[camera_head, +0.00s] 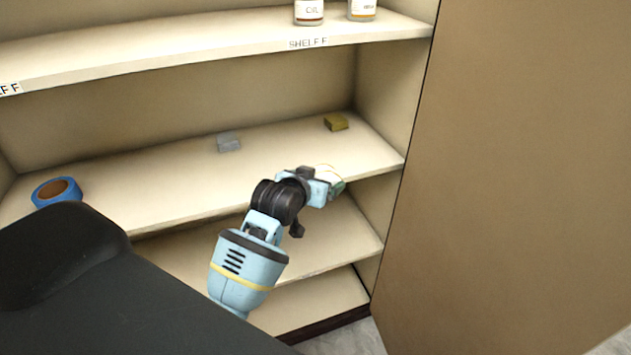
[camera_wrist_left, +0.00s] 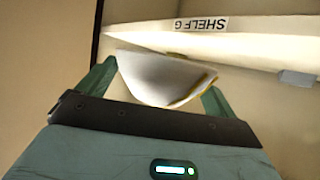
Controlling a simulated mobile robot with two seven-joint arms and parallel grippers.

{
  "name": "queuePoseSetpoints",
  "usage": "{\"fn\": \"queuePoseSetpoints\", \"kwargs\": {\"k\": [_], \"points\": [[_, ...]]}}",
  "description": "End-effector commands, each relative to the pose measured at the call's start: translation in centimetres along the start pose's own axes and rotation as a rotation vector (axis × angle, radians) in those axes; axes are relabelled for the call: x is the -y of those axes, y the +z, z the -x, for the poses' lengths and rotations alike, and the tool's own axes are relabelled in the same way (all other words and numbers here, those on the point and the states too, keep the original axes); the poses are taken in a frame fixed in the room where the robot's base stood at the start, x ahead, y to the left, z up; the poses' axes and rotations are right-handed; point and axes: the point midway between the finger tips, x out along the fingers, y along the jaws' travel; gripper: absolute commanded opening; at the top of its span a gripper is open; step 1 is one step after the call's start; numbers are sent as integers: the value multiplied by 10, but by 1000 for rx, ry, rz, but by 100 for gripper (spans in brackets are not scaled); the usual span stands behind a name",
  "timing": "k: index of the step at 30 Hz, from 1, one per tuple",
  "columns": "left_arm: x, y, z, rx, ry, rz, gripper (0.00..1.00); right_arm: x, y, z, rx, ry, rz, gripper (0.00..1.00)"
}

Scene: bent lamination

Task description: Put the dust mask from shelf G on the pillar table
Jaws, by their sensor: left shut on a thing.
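The white dust mask (camera_wrist_left: 160,78) fills the space between the two green fingers of my left gripper (camera_wrist_left: 157,88) in the left wrist view. The gripper is shut on it. In the head view, the mask (camera_head: 327,172) is a small pale shape at the tip of my left gripper (camera_head: 336,187), partly hidden by it. They are at the front edge of the middle shelf, near its right end. The label SHELF G (camera_wrist_left: 201,25) appears upside down in the left wrist view. My right gripper and the pillar table are not in view.
On the middle shelf (camera_head: 165,185) are a blue tape roll (camera_head: 57,190), a grey block (camera_head: 228,142) and a yellowish block (camera_head: 336,122). Bottles (camera_head: 309,12) stand on shelf F (camera_head: 180,45) above. A brown panel (camera_head: 510,150) closes off the right side.

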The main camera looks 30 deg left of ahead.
Motion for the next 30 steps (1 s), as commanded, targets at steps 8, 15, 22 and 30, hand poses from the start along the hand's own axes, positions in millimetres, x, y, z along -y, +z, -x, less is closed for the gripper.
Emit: {"fn": "queuePoseSetpoints", "kwargs": {"k": [8,15,22,30], "points": [[-5,15,9,3,0,-10,71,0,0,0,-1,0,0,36],[-30,75,60,9,13,-40,71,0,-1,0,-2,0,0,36],[-54,115,120,4,41,-40,71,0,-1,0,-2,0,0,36],[-64,128,154,-1,58,-29,71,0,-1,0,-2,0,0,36]]}}
